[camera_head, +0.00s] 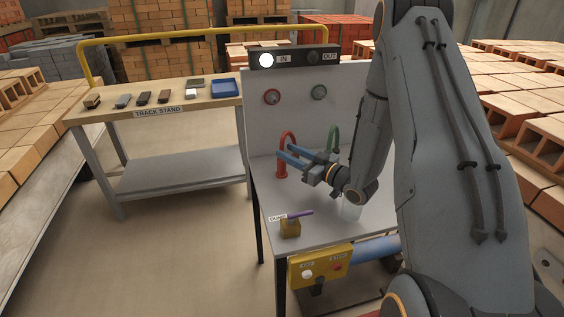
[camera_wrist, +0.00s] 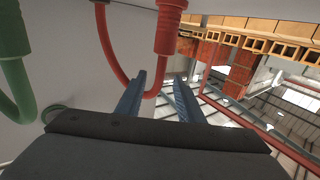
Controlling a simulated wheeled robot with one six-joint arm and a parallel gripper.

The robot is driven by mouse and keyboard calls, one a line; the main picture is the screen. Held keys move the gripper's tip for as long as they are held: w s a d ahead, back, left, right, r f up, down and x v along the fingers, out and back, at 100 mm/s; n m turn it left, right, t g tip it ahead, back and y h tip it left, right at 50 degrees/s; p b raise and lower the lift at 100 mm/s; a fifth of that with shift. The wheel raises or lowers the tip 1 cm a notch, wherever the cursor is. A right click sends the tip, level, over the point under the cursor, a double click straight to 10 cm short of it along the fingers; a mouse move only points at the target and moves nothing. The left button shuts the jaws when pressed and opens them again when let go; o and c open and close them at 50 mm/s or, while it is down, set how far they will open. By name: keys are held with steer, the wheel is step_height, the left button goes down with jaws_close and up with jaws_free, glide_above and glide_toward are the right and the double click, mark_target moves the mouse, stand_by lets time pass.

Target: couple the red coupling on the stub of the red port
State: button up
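The red coupling (camera_head: 281,168) stands upright on the bench, with its red hose (camera_head: 288,135) arching up from it. In the wrist view the coupling (camera_wrist: 171,28) is at the top, just beyond the fingertips, and its hose (camera_wrist: 113,60) loops to the left. My gripper (camera_head: 284,150) is level and close to the red coupling; its two blue fingers are apart and nothing shows held between them. The gripper also shows in the wrist view (camera_wrist: 158,84). The red port (camera_head: 272,97) is a red ring on the upright panel; its stub is too small to make out clearly.
A green port (camera_head: 319,92) is right of the red one. A green coupling with hose (camera_head: 333,138) stands behind my gripper. A yellow block with a purple rod (camera_head: 290,229) is at the bench front, above a yellow button box (camera_head: 321,267). An IN/OUT lamp bar (camera_head: 292,58) tops the panel.

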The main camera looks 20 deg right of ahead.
steer(key=p+x, duration=0.2)
steer(key=x, duration=0.5)
steer(key=shift+w+a, duration=0.15)
steer(key=shift+w, duration=0.05)
steer(key=shift+f, duration=0.1)
jaws_close()
